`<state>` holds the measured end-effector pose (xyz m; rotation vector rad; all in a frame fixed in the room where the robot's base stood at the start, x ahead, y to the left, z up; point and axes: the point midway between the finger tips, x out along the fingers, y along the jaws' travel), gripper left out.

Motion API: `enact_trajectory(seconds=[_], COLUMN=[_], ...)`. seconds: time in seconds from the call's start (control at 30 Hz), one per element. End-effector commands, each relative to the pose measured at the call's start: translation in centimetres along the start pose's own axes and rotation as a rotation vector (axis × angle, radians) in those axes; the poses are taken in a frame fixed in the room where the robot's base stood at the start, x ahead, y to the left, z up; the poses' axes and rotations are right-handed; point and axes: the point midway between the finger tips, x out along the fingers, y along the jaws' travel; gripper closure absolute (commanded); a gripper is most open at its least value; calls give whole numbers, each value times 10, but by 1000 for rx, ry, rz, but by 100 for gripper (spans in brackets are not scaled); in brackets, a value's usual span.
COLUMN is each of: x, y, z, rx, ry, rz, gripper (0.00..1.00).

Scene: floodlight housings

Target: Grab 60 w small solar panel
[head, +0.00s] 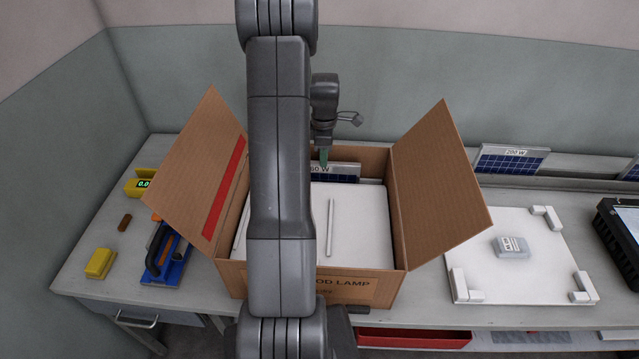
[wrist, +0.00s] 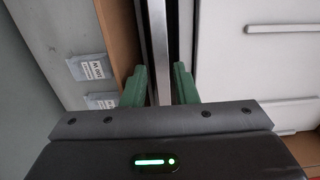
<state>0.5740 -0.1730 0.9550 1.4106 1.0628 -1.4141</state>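A small solar panel (head: 346,171) with dark blue cells and a label that reads "60 W" stands upright at the back inside the open cardboard box (head: 440,190); my arm hides its left part. My gripper (head: 323,160) points down at the panel's top edge. In the wrist view, the green fingers of my gripper (wrist: 160,78) are apart, one on each side of the panel's metallic edge (wrist: 157,45). A dark gap shows between the edge and the right finger. I cannot tell whether the left finger touches it.
Another panel (head: 512,160), labelled about "280 W", stands at the back right. A white board (head: 520,270) with corner blocks lies right.

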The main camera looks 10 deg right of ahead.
Motion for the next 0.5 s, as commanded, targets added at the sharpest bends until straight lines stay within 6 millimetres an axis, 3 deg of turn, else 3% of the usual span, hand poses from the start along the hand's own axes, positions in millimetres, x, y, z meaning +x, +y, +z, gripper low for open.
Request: enact_trajectory(seconds=[0.3, 0.5], x=[46, 47], y=[-3, -3], z=[-4, -4], rx=[0, 0], ry=[0, 0], rz=[-2, -1], gripper=[74, 74])
